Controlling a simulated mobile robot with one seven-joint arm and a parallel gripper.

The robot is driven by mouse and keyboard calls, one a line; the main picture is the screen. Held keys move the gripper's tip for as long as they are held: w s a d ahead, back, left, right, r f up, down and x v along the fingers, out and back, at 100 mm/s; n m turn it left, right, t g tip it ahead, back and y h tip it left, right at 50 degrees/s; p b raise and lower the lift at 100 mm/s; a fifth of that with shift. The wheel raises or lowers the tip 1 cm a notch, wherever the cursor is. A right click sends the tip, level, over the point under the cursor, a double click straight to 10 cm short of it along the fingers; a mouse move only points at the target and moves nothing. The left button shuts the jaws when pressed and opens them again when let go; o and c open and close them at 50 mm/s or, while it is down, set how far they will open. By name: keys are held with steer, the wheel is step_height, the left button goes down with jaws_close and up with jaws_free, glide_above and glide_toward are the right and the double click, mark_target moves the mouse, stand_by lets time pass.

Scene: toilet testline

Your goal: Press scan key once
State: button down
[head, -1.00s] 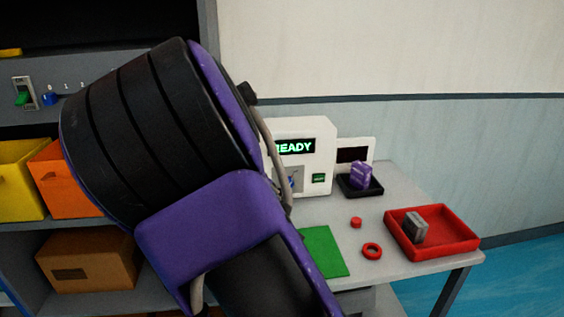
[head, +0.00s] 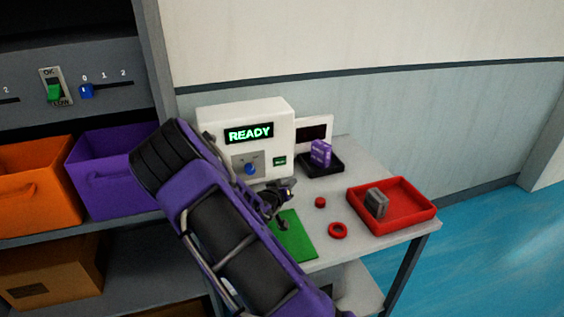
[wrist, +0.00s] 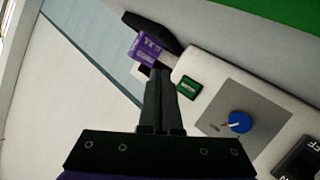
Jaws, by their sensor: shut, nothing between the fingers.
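The machine's display (head: 249,133) reads READY in green. In the wrist view the green key (wrist: 189,87) is just right of my gripper's fingertips (wrist: 158,72). My gripper (head: 289,187) is shut and empty, in front of the machine and below the key in the head view. I cannot tell the gap between the fingertips and the machine.
Behind and right of the machine, a black tray (head: 322,169) holds a purple block (head: 320,152). A red tray (head: 410,221) holds a grey block (head: 376,203). A green mat (head: 298,243), a red ring (head: 338,230) and a small red piece (head: 320,202) lie on the table.

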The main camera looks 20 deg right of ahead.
glide_toward(284, 162)
steer(key=shift+s+d+f+x, duration=0.1)
steer(key=shift+s+x, duration=0.05)
steer(key=shift+x, duration=0.7)
steer(key=shift+s+d+f+x, duration=0.1)
steer(key=shift+s+d+x, duration=0.05)
steer(key=shift+x, duration=0.7)
steer(key=shift+s+d+x, duration=0.1)
steer(key=shift+x, duration=0.75)
steer(key=shift+w, duration=0.15)
steer(key=shift+w, duration=0.3)
steer(key=shift+w, duration=0.35)
stand_by(0.6)
stand_by(0.4)
steer(key=shift+s, duration=0.8)
steer(key=shift+s, duration=0.1)
steer(key=shift+s, duration=2.4)
